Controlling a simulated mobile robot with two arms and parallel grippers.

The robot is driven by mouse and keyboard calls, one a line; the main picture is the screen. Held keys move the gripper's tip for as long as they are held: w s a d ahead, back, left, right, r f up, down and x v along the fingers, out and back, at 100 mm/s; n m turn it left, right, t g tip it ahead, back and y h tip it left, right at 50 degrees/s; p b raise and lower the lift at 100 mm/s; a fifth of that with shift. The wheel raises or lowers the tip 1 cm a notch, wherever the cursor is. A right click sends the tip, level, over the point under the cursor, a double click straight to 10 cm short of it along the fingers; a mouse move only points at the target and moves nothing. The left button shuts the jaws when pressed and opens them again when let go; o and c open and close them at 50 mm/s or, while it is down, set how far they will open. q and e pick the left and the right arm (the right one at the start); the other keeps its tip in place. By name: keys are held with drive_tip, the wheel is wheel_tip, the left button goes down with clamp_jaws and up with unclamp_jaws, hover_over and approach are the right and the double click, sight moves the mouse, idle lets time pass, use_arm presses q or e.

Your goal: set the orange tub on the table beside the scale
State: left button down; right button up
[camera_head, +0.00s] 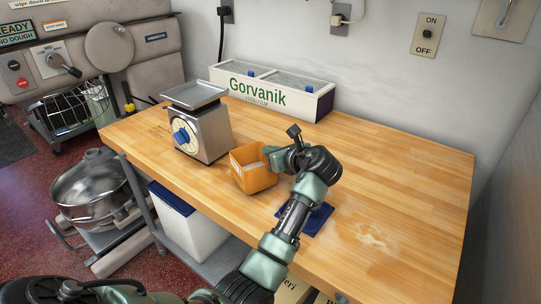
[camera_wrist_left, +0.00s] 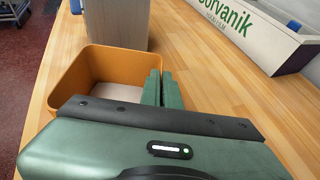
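The orange tub (camera_head: 254,178) is upright and open-topped, on or just above the wooden table near its front edge. It is a little right of and nearer than the scale (camera_head: 209,132), with a narrow gap between them. My left gripper (camera_head: 272,155) is at the tub's right rim. In the left wrist view, the tub (camera_wrist_left: 75,80) has its right wall between the two green fingers (camera_wrist_left: 159,88), which are close together on it. The scale's grey side (camera_wrist_left: 118,22) stands just beyond the tub. My right gripper is not in view.
A white Gorvanik bin (camera_head: 270,92) stands at the back against the wall. A dark blue flat item (camera_head: 319,220) lies on the table under my left arm. A pale flour patch (camera_head: 372,240) marks the right part of the table (camera_head: 410,180), which is otherwise clear.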

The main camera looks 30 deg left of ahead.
use_arm(q)
drive_tip(key=shift+f, duration=0.75)
drive_tip(key=c, duration=1.7)
unclamp_jaws()
drive_tip(key=shift+f, duration=0.1)
drive_tip(key=v, duration=1.2)
